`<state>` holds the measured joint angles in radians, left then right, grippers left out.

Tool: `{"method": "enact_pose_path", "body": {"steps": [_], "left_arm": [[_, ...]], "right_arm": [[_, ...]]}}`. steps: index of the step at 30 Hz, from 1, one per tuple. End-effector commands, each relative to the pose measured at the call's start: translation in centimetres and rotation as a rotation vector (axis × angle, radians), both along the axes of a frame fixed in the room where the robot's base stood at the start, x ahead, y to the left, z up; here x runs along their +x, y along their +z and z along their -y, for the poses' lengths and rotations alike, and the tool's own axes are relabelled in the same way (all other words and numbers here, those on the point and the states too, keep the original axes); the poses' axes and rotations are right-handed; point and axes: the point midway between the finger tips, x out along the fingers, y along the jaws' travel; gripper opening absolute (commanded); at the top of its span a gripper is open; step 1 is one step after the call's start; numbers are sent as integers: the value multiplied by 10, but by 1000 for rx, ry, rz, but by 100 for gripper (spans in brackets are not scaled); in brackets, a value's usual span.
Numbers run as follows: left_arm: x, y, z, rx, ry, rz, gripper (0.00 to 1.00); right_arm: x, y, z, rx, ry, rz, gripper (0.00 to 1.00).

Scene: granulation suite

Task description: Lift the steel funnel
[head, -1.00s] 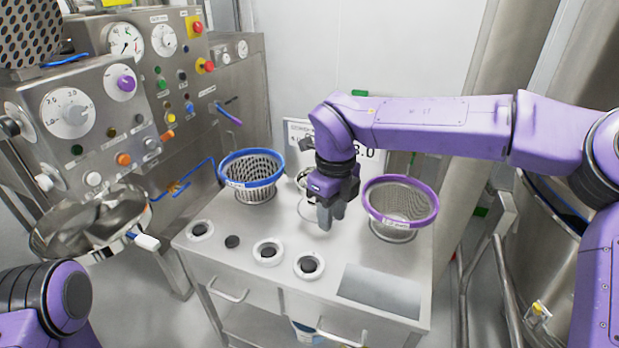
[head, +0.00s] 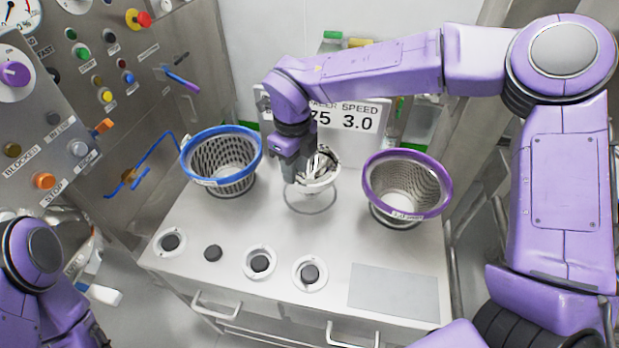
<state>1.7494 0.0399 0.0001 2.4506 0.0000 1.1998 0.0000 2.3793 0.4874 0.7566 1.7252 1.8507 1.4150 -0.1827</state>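A shiny, pale metal piece, which looks like the steel funnel (head: 322,168), sits in a wire ring stand (head: 312,209) between the two baskets on the steel bench. My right gripper (head: 295,177) points down at the left side of the funnel and hides part of it. Its fingers overlap the funnel's rim in this view; I cannot tell whether they touch it or how far apart they are. My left arm shows at the lower left, but its gripper is out of view.
A blue-rimmed mesh basket (head: 222,160) stands left of the funnel, a purple-rimmed one (head: 407,186) right of it. Several round ports line the bench front (head: 258,262), beside a grey plate (head: 393,292). A speed sign (head: 345,118) stands behind. A control panel (head: 60,95) is at left.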

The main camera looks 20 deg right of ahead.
Motion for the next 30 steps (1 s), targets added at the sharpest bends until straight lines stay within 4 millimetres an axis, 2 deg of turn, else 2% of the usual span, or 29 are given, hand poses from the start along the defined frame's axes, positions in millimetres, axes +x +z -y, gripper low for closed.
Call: {"method": "enact_pose_path", "body": {"steps": [3,6,9,14,15,18,30], "left_arm": [[1,13,0,0,0,2,60],[1,15,0,0,0,2,60],[1,15,0,0,0,2,60],[0,14,0,1,0,1,60],[0,14,0,1,0,1,60],[0,14,0,1,0,1,60],[0,14,0,1,0,1,60]], "right_arm": [[4,-20,-2,-3,1,-8,33],[5,-38,-2,-1,1,-5,33],[5,-45,-2,1,0,-3,33],[5,-46,-2,1,-1,-3,33],[5,-46,-1,1,-1,-3,30],[5,-46,-2,1,-1,-3,0],[5,-46,-2,0,0,-1,0]]}}
